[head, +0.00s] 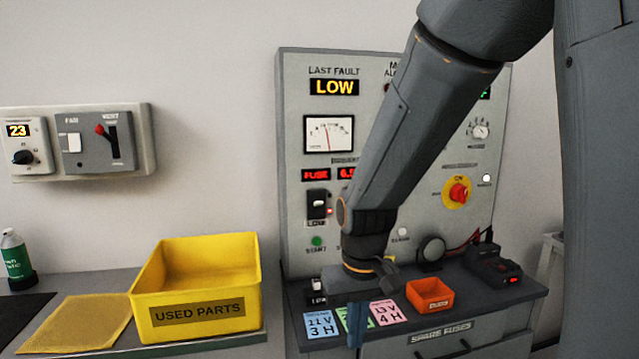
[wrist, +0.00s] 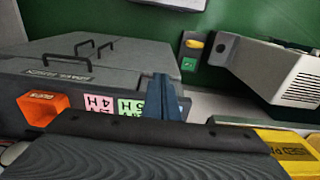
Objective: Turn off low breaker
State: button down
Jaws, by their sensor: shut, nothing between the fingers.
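A grey control panel (head: 300,140) shows LOW on its "last fault" display (head: 334,87). My arm covers the middle of the panel, so any other breakers there are hidden. My gripper (head: 356,325) points down in front of the panel, over the bench by the cards, apart from the switch. Its blue fingers are together and empty, and also show in the wrist view (wrist: 160,98).
A yellow used-parts bin (head: 197,318) stands left on the bench. Coloured cards (head: 320,322), an orange bin (head: 430,295) and a black device (head: 492,268) sit before the panel. Fan and vent switches (head: 98,145) are on the left wall.

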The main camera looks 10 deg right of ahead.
jog(key=w+r+t+p, duration=0.1)
jog(key=w+r+p, duration=0.3)
jog(key=w+r, duration=1.1)
notch_tip(320, 180, up, 15)
jog(key=t+p, duration=0.2)
jog(key=p, duration=0.1)
send_over(319, 202)
jog(key=s, duration=0.3)
jog(key=shift+w, duration=0.15)
jog(key=p+x, duration=0.3)
jog(key=x, duration=0.7)
jog(key=shift+s+d+f, duration=0.1)
jog(key=shift+s+f, duration=0.1)
jog(key=shift+s, duration=0.15)
